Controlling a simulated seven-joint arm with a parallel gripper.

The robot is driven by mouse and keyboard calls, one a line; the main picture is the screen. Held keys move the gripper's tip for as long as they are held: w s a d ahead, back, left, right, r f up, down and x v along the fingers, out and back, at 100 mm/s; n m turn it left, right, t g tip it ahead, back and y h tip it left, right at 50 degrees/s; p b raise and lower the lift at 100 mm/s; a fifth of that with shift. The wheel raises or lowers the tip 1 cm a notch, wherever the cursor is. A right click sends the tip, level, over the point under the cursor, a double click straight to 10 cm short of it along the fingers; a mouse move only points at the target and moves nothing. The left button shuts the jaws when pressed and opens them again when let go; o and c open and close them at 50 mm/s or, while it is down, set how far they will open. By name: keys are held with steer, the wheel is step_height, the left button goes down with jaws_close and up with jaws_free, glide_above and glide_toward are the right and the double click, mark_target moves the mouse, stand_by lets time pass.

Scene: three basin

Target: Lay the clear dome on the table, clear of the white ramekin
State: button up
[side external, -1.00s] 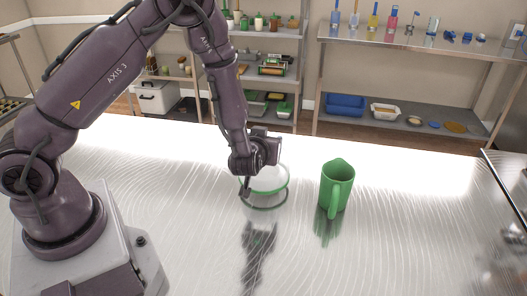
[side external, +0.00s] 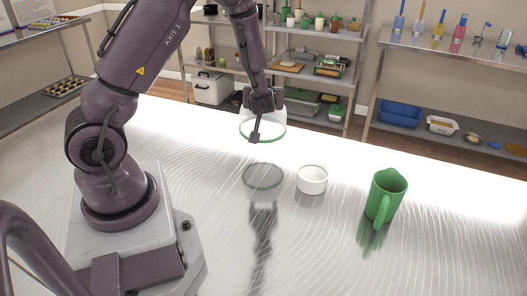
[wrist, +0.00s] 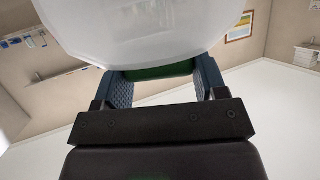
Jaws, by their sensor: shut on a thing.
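The clear dome (side external: 274,127), with a green rim, hangs in the air under my gripper (side external: 262,108). My gripper is shut on it from above. In the wrist view the pale dome (wrist: 150,30) fills the top, and a green part sits between the fingers of my gripper (wrist: 158,75). The white ramekin (side external: 312,181) stands upright and uncovered on the table, to the right of the dome and lower in the picture. The dome and ramekin are apart.
A green jug (side external: 385,197) stands on the shiny table (side external: 340,250), right of the ramekin. A grey round shadow or reflection lies below the dome. The table front is clear. Shelves stand behind the table.

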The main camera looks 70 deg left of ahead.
step_height(320, 180, down, 8)
steer(key=shift+s+a+n, duration=0.15)
steer(key=shift+a+n, duration=0.15)
steer(key=shift+a, duration=0.15)
steer(key=shift+f, duration=0.15)
steer(key=shift+f, duration=0.15)
steer(key=o, duration=1.2)
